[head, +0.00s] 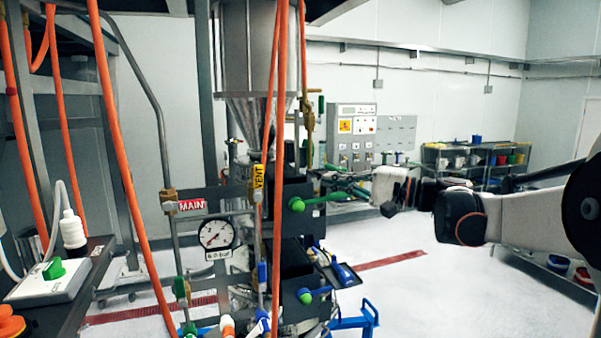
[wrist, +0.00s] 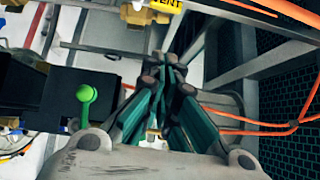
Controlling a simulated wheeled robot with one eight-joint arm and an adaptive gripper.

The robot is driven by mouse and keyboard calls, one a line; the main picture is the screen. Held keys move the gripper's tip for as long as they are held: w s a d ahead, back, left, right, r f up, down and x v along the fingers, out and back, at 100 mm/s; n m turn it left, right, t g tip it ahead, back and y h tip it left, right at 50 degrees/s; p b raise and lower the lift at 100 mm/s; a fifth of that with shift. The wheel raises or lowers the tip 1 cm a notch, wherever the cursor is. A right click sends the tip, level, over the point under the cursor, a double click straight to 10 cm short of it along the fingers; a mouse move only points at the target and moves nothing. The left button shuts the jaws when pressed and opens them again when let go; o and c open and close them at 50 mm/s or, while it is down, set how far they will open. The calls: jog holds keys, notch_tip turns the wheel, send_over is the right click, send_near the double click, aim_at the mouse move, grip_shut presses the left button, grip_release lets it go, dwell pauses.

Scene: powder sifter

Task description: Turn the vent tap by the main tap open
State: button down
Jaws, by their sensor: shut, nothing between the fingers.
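In the head view the yellow VENT label (head: 258,177) hangs on a thin vertical pipe, right of the red MAIN label (head: 192,205) and its brass fitting (head: 168,199). Lower down, a blue lever (head: 262,272) sits on the vent line and a green lever (head: 180,288) on the main line. I cannot tell their exact turn angle. My gripper (head: 388,209) is well right of these, apart from them. In the wrist view my gripper (wrist: 164,62) is shut and empty; the VENT label (wrist: 168,4) and a brass fitting (wrist: 146,13) are at the top edge.
A pressure gauge (head: 215,233) is between the two lines. Orange hoses (head: 118,130) hang in front. A green ball-ended handle (head: 297,204) sticks out right of the vent pipe, also in the wrist view (wrist: 86,94).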

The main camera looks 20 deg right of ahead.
aim_at(258, 184)
jog(key=w+a+p, duration=0.4)
jog(key=w+a, duration=0.2)
jog(key=a, duration=0.5)
jog(key=shift+w+r, duration=0.25)
jog(key=shift+r, duration=0.05)
jog(key=shift+a+r+b, duration=0.2)
jog(key=shift+a+b, duration=0.2)
jog(key=shift+a, duration=0.05)
jog(key=shift+d, duration=0.15)
